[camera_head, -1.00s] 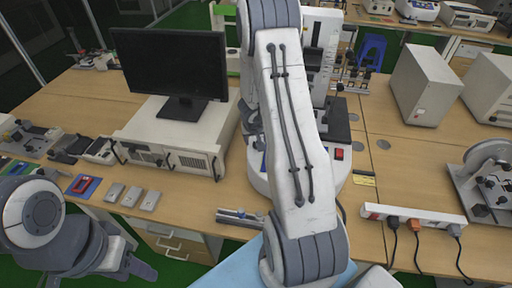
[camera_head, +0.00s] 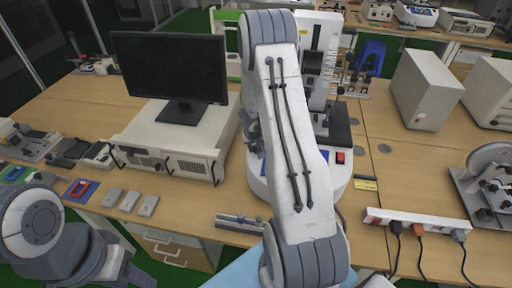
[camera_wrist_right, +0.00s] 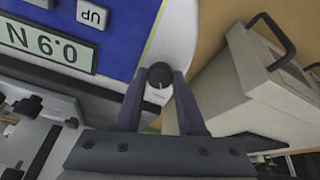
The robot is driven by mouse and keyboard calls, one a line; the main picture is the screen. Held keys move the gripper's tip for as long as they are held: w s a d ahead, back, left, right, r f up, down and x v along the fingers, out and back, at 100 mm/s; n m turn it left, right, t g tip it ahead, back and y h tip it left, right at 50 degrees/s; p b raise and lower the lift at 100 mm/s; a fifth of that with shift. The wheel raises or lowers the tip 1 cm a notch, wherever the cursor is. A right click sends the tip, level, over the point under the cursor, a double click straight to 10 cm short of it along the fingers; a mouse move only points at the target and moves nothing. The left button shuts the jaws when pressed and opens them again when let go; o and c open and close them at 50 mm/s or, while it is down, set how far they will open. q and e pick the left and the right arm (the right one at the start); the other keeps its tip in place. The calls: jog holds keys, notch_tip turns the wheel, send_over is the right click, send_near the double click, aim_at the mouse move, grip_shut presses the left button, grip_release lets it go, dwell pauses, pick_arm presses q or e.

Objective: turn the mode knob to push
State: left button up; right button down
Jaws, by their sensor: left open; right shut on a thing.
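The mode knob (camera_wrist_right: 158,84) is a small dark round knob with a pale mark, beside the blue control panel (camera_wrist_right: 118,52) in the right wrist view. My right gripper (camera_wrist_right: 159,88) is shut on the knob, a finger on each side. The panel shows upside down, with a lit display (camera_wrist_right: 48,42) and an "UP" button (camera_wrist_right: 92,15). In the head view the tester's white base (camera_head: 338,185) stands on the table, largely hidden by my right arm, which also covers the knob. My left gripper (camera_head: 122,270) is open and empty at the lower left.
A monitor (camera_head: 170,70) on a white instrument case (camera_head: 170,140) stands left of the tester. A power strip (camera_head: 415,218) with plugs lies at right. Small grey blocks (camera_head: 130,201) lie at the front left edge. Table right of the tester is partly clear.

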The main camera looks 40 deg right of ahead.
jog(key=m+p, duration=0.4)
jog(key=m, duration=0.1)
jog(key=shift+r+m, duration=0.15)
jog(key=shift+m, duration=0.25)
jog(key=m+p, duration=0.3)
jog(key=m, duration=0.1)
jog(key=shift+g+h, duration=0.4)
jog(key=shift+m+p, duration=0.75)
jog(key=shift+m, duration=0.25)
jog(key=shift+f+m, duration=0.2)
jog(key=shift+m, duration=0.1)
jog(key=c, duration=0.5)
grip_release()
